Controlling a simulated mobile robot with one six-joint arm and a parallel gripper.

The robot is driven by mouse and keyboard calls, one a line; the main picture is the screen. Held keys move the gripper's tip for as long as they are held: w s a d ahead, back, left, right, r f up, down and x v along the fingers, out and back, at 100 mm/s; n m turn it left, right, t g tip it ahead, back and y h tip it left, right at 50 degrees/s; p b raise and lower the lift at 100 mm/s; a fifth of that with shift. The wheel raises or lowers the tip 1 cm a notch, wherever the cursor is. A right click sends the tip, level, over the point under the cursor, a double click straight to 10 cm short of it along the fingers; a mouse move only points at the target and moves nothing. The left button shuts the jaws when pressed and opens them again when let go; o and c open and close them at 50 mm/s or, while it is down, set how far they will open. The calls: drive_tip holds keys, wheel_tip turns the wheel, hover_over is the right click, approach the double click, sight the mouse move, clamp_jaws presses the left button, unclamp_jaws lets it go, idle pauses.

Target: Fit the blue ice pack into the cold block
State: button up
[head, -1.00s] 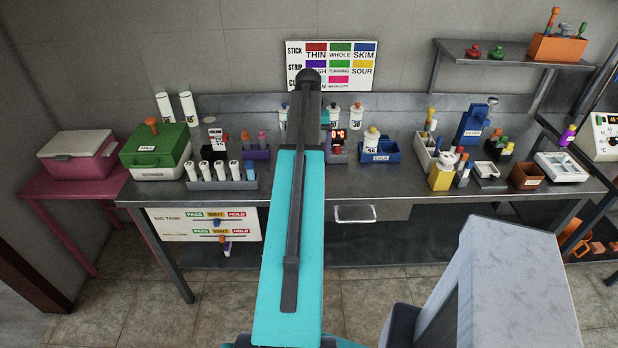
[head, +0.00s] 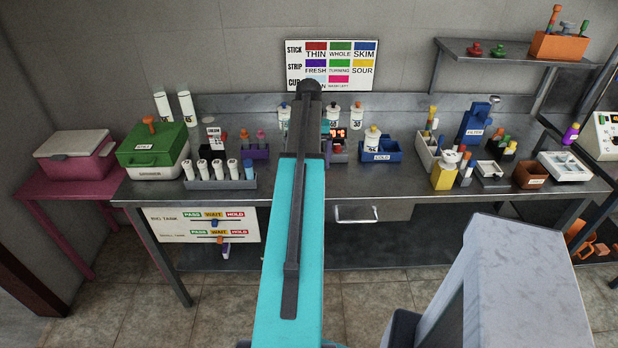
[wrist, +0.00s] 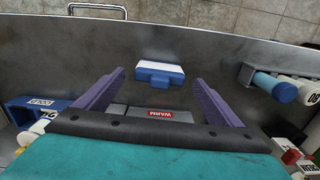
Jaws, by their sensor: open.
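A blue block with a white top band, which looks like the ice pack (wrist: 160,75), lies on the steel bench in the wrist view. My gripper (wrist: 160,80) is open, with its two purple fingers apart on either side of the view. The pack shows between the fingertips, and nothing is held; how far above it the fingers are, I cannot tell. The blue cold block (head: 381,154), labelled COLD, stands right of my arm in the head view, with a white bottle (head: 372,140) at it. It also shows at the left of the wrist view (wrist: 22,114). My arm hides the pack and gripper in the head view.
A grey block with a red WARM label (wrist: 160,113) lies beneath my wrist, between the fingers. A grey rack (head: 220,183) of white and blue-capped tubes stands to the left. The bench front between rack and cold block looks mostly clear around the pack.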

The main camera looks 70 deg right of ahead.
drive_tip(key=shift+f, duration=0.5)
drive_tip(key=shift+c, duration=0.2)
drive_tip(key=c, duration=1.5)
drive_tip(key=shift+r, duration=0.2)
drive_tip(key=shift+r+p, duration=1.1)
drive_tip(key=shift+r, duration=0.35)
drive_tip(key=s+a+p, duration=0.1)
drive_tip(key=s+a, duration=0.2)
drive_tip(key=a, duration=0.1)
drive_tip(key=s+a+r+p, duration=0.1)
drive_tip(key=s+a, duration=0.2)
drive_tip(key=a, duration=0.1)
drive_tip(key=s+a+p, duration=0.2)
drive_tip(key=s+a, duration=0.1)
drive_tip(key=a, duration=0.1)
drive_tip(key=shift+s+a+r, duration=0.3)
drive_tip(key=shift+s+r, duration=0.1)
